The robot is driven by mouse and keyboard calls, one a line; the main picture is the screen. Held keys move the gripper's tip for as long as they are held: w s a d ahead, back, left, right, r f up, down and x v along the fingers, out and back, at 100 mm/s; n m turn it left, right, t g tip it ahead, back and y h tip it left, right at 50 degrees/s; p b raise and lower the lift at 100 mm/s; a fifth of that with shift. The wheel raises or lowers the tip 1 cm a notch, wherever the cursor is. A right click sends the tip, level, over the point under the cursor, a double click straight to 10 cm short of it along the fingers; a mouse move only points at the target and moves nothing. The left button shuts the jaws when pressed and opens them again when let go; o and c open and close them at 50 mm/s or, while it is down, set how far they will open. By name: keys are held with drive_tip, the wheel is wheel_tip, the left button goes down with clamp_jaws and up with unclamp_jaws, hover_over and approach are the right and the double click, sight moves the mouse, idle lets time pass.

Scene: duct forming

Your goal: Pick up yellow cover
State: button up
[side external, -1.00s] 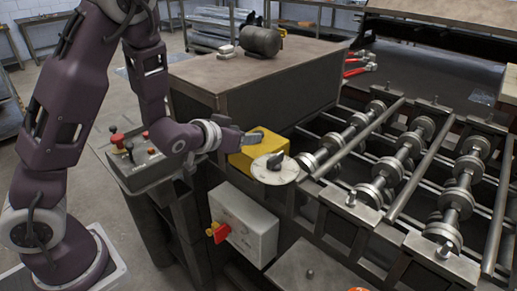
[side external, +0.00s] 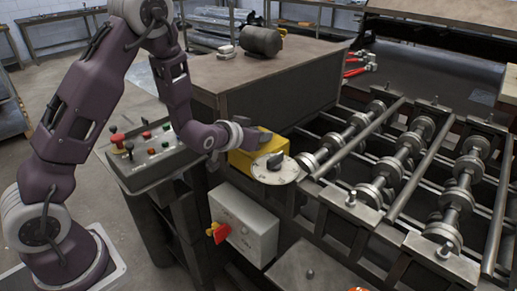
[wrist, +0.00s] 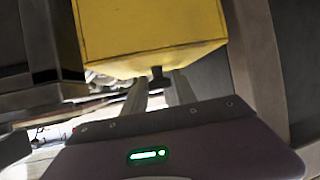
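The yellow cover (side external: 250,158) is a box-like part sitting at the near-left end of the roller machine, behind a round grey dial plate (side external: 275,168). In the wrist view the yellow cover (wrist: 150,30) fills the top middle, with a small dark knob-like piece (wrist: 160,76) below its edge. My gripper (side external: 258,133) is at the cover's upper left side in the side view, partly hidden. In the wrist view the two fingers of my gripper (wrist: 160,84) stand apart and point at the cover, with the dark piece between their tips. I see no firm grip.
A control box with buttons (side external: 160,150) stands left of the cover. A grey switch box with a red handle (side external: 245,222) hangs below it. A large brown-topped cabinet (side external: 270,80) rises behind, and roller shafts (side external: 400,165) extend right.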

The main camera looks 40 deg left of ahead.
clamp_jaws()
idle(1.1)
